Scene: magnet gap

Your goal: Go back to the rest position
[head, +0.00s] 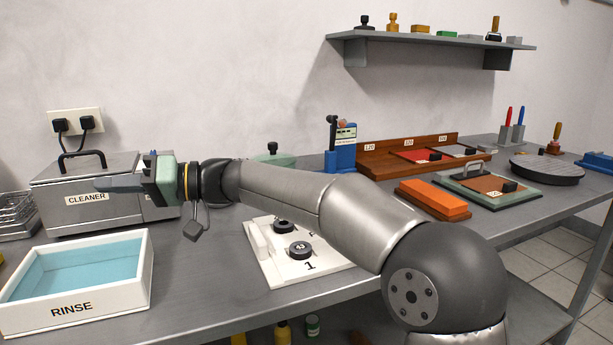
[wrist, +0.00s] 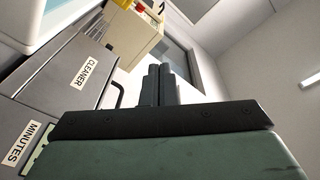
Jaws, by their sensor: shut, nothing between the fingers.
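My gripper (head: 118,184) is at the left in the head view, in front of the grey cleaner box and pointing left. Its fingers are shut with nothing between them. In the wrist view the closed fingers (wrist: 158,84) stand side by side above the dark gripper body. My arm stretches across the middle of the head view and hides part of the bench behind it.
The cleaner box (head: 62,218) with a black handle stands right behind my gripper. A white rinse tub (head: 75,312) holds blue liquid at front left. A white numbered board (head: 262,272) lies below my arm. An orange block (head: 433,200) and a wooden tray (head: 375,168) are further right.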

